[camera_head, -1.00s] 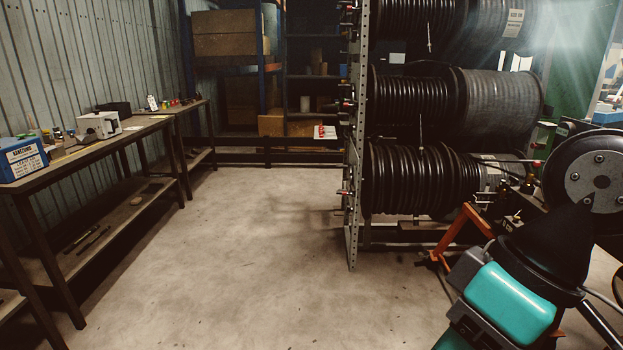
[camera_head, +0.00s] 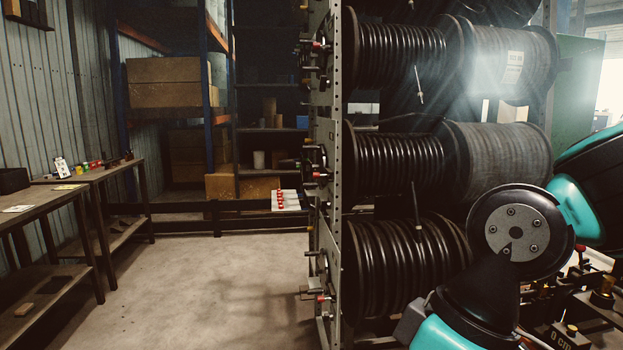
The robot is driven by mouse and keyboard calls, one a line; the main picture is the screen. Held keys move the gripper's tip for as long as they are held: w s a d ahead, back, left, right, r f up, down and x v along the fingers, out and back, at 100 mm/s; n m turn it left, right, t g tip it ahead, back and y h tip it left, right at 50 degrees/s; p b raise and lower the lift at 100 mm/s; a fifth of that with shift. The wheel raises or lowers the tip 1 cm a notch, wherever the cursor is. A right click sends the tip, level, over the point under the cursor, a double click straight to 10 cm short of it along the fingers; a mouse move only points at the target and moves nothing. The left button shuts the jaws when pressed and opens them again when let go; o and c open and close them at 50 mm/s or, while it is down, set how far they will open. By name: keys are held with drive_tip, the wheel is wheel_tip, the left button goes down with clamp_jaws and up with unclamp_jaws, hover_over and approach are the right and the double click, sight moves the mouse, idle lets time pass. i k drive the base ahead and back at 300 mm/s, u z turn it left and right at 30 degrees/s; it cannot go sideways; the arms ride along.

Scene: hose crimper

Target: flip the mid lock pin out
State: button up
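A rack of hose reels stands right of centre, with its perforated upright (camera_head: 337,150) facing me edge-on. Small pins and knobs stick out to the left of its side plates at several heights. At the middle reel (camera_head: 395,165), a mid lock pin (camera_head: 320,176) with a red part shows beside the plate. It is too small to tell which way it is flipped. Similar red-marked pins show at the top (camera_head: 318,44) and bottom (camera_head: 322,298). Teal and black links of my arm fill the lower right. My gripper is not in view.
Workbenches (camera_head: 45,207) line the left wall. Open concrete floor (camera_head: 215,285) lies between them and the rack. Shelving with cardboard boxes (camera_head: 165,82) stands at the back. A white panel with red parts (camera_head: 286,200) hangs by the low rail behind.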

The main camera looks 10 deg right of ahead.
sight(315, 175)
drive_tip(key=u, duration=0.2)
drive_tip(key=i, duration=0.9)
drive_tip(key=u, duration=0.4)
drive_tip(key=i, duration=1.65)
drive_tip(key=z, duration=0.25)
